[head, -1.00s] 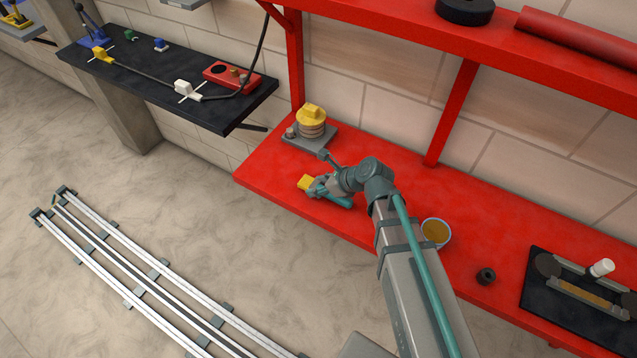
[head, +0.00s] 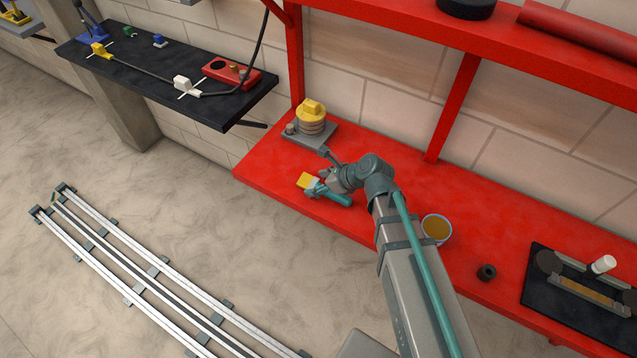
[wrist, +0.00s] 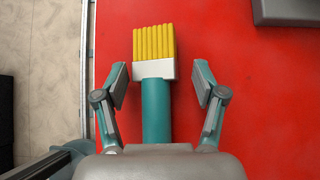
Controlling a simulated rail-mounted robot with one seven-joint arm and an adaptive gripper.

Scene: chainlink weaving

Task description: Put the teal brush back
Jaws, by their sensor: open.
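The teal brush (head: 335,195) lies on the red bench (head: 390,215) near its front edge, with yellow bristles and a pale ferrule. In the wrist view the brush (wrist: 156,105) points its bristles away from me, and the rear of its handle is hidden under my gripper body. My gripper (wrist: 160,80) is open, with one finger on each side of the brush at about the ferrule. Gaps show between both fingers and the brush. In the head view my gripper (head: 324,183) is just over the brush.
A blue-rimmed pot (head: 436,229) with amber contents stands right of my arm. A grey base with a yellow-topped stack (head: 311,117) is behind the brush. A small dark cylinder (head: 486,272) and a black mat (head: 540,283) lie farther right. Bare red bench lies between.

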